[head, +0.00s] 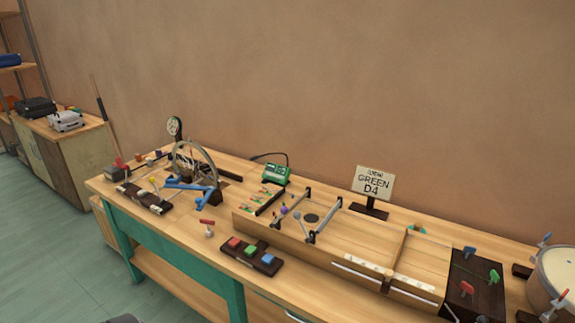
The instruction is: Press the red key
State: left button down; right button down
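A dark board (252,256) lies near the front edge of the bench, with three coloured keys in a row. The red key (235,243) is at its left end, the green key (250,250) in the middle and the blue key (267,259) at the right. The red key's top is uncovered and nothing touches it. Whether it is raised or pressed down is too small to tell. Neither of my grippers shows in the head view.
A small red-topped peg (208,225) stands left of the board. A long wooden box (275,231) with metal bars lies behind and right. A dark block (470,290) with coloured T-shaped handles and a drum (556,275) stand at right. A sign (373,183) reads GREEN D4.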

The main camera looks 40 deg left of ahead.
aim_at(235, 243)
jog(key=u, duration=1.7)
